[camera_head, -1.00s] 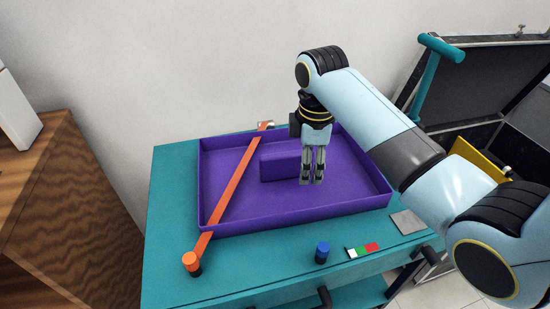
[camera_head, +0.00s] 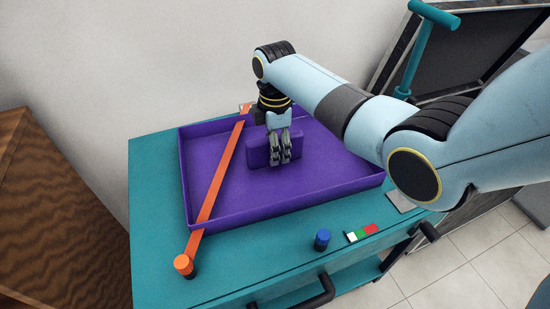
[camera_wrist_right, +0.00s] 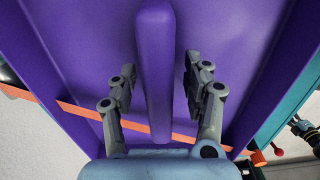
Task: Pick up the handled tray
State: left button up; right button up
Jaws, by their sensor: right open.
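The purple handled tray (camera_head: 335,172) lies flat on a teal cart top. A raised purple block-like handle (camera_head: 256,153) stands in the tray's middle. My right gripper (camera_head: 281,160) points down over the handle. In the right wrist view, my open right gripper (camera_wrist_right: 160,75) has one finger on each side of the handle (camera_wrist_right: 155,50), with gaps visible between fingers and handle. An orange strap (camera_head: 222,165) crosses the left part of the tray, over its rims; it also shows in the right wrist view (camera_wrist_right: 75,110). My left gripper is not in view.
On the teal cart (camera_head: 152,185) stand an orange-topped knob (camera_head: 183,264) and a blue knob (camera_head: 322,238), with a coloured strip (camera_head: 362,232) in front. A wooden cabinet (camera_head: 55,220) is at left. An open black case (camera_head: 480,55) and a teal T-shaped post (camera_head: 415,60) are at right.

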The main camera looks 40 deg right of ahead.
jog(key=shift+f, duration=0.65)
grip_shut()
